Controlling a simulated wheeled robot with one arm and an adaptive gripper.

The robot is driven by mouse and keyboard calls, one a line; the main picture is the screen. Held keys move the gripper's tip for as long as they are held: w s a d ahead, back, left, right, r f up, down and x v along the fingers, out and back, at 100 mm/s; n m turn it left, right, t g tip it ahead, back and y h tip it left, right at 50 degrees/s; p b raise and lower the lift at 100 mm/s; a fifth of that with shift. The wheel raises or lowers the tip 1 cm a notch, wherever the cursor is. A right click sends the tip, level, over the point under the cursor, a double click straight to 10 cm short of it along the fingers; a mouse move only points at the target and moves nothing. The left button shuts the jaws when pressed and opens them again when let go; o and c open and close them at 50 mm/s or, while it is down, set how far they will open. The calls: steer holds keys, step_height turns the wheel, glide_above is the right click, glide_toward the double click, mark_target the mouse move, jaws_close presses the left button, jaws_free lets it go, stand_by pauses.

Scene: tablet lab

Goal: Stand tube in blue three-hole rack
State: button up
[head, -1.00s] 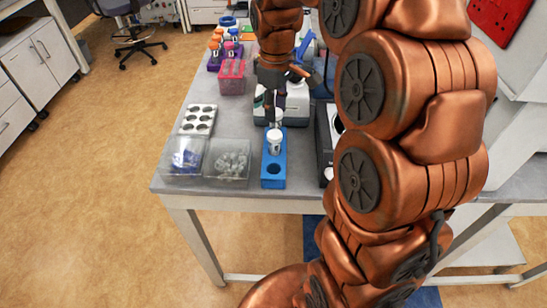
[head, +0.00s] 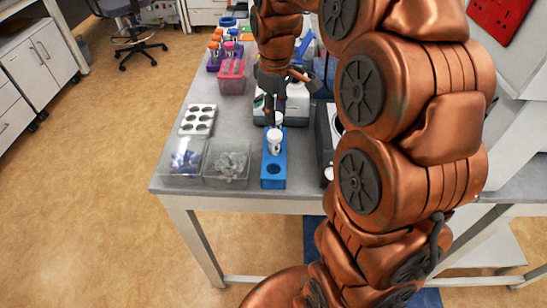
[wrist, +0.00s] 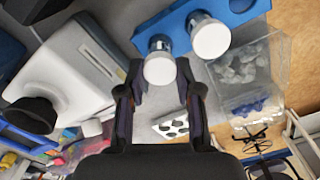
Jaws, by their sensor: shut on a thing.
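The blue three-hole rack (head: 272,184) stands near the table's front edge. Its front hole is empty, and a white-capped tube (head: 275,135) stands upright in its middle hole; this tube also shows in the wrist view (wrist: 210,37). My gripper (head: 273,117) is at the rack's back end, with its fingers (wrist: 161,80) on either side of a second white-capped tube (wrist: 160,69). It is shut on this tube. The lower end of the held tube meets the rack's back end; how deep it sits in the hole I cannot tell.
Two clear bins (head: 228,180) stand left of the rack, with a white holed tray (head: 198,119) behind them. A white device (head: 296,104) is behind the rack, and a dark box (head: 325,150) is close on its right. A pink rack (head: 232,82) is farther back.

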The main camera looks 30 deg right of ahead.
steer(key=shift+f, duration=0.1)
steer(key=o, duration=1)
steer(key=shift+c, duration=0.2)
step_height(320, 180, up, 12)
stand_by(0.3)
steer(key=shift+a, duration=0.1)
steer(key=s+a+f+m, duration=0.2)
steer(key=s+f, duration=0.2)
steer(key=s, duration=0.5)
steer(key=s+a+f+m+g+p, duration=0.1)
steer(key=s+a+f+m, duration=0.1)
steer(key=s+f, duration=0.3)
steer(key=s+a+f+m+p, duration=0.1)
steer(key=s+a+f, duration=0.3)
steer(key=s, duration=0.9)
steer(key=shift+s+f+m+g, duration=0.3)
steer(key=shift+f+m+g, duration=0.1)
steer(key=shift+f+m, duration=0.2)
